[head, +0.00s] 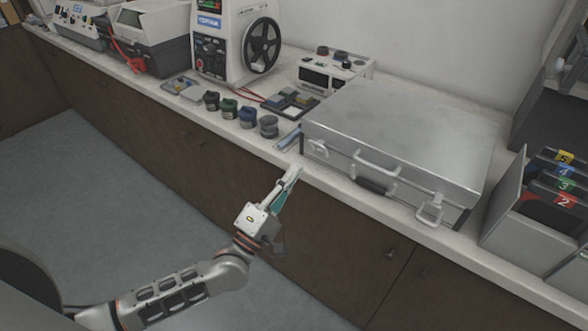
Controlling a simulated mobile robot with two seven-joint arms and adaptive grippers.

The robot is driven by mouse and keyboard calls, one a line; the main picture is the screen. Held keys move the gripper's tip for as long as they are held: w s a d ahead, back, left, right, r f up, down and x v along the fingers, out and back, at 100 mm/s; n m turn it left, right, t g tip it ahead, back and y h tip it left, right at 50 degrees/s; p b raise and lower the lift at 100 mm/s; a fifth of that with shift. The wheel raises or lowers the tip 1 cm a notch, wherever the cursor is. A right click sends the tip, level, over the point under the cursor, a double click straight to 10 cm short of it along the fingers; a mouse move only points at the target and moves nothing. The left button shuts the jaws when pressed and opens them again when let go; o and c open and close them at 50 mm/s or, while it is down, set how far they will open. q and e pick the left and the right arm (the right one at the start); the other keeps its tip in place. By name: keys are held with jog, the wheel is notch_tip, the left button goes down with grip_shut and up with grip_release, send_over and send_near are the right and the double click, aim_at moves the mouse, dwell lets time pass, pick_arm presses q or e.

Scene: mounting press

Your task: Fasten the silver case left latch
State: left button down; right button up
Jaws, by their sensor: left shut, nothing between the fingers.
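The silver case (405,125) lies closed and flat on the counter at the right of centre. Its left latch (317,148) is a small light fitting near the left end of the front face; whether it is fastened is too small to tell. A right latch (431,209) hangs out from the front near the right end. A white handle (375,163) sits between them. My left gripper (295,172) is shut and empty, in front of the counter edge, just below and left of the left latch and apart from it. My right gripper is not in view.
Several small dark jars (247,117) stand left of the case along the front edge of the counter (190,97). A white machine with a black wheel (262,46) stands behind them. A grey bin with numbered folders (535,215) stands close right of the case. The floor (95,190) is clear.

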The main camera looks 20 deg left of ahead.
pick_arm(q)
jog(key=r+v, duration=0.1)
jog(key=v, duration=0.7)
jog(key=shift+s+a+r, duration=0.25)
jog(key=shift+s, duration=0.5)
jog(key=shift+d, duration=0.1)
jog(key=s+d+f+m+g, duration=0.4)
jog(key=d+f+m+g, duration=0.2)
jog(key=f+m, duration=0.55)
jog(key=s+a+f+m+g+y, duration=0.2)
jog(key=s+a+f+m, duration=0.1)
jog(key=f, duration=0.4)
jog(key=s+a+f+m+g+y, duration=0.3)
jog(key=s+f, duration=0.3)
jog(key=f, duration=0.2)
jog(key=shift+a+f+m, duration=0.3)
jog(key=shift+a+m, duration=0.15)
